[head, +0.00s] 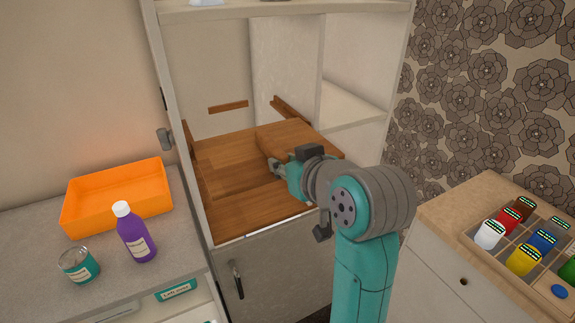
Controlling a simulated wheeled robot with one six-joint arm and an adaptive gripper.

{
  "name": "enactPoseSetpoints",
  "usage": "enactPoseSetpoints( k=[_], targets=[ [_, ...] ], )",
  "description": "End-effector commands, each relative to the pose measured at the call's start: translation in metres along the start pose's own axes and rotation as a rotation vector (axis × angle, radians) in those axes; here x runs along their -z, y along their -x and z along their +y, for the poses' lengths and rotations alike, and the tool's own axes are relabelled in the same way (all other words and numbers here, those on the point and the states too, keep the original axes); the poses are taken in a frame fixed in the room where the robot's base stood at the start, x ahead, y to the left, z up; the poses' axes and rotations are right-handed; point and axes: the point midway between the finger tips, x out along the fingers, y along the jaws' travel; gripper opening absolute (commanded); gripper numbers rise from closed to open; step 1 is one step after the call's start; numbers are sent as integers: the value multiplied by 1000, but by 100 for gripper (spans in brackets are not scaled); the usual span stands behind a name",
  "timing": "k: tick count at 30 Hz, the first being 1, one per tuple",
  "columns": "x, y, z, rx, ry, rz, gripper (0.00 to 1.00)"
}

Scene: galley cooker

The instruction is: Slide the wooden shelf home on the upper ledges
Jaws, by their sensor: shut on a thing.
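The wooden shelf (232,151) is a brown board inside the tall, open-fronted white cabinet (168,75). My gripper (275,170) is at the shelf's front part, inside the opening, and is shut on the shelf. The fingertips are small and partly hidden by the shelf and my wrist. An upper wooden ledge (290,110) shows on the right wall, and a short wooden strip (228,106) on the back wall, both above the shelf's far edge. I cannot tell whether the shelf touches any ledge. Its right front part is behind my arm.
A wooden surface (250,220) lies lower in the cabinet, above a closed door with a dark handle (237,280). Left counter: orange tray (115,205), purple bottle (136,238), can (78,266). Right counter: a divided tray with several coloured jars (525,258).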

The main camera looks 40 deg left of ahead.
Motion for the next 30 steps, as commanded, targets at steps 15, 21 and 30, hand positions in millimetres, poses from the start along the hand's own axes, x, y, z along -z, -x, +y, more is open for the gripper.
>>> enactPoseSetpoints(
  k=[15, 21, 30],
  targets=[
    [2, -4, 0, 0, 1, 1, 0],
    [3, -7, 0, 0, 1, 0, 0],
    [6, -14, 0, 0, 1, 2, 0]
  ],
)
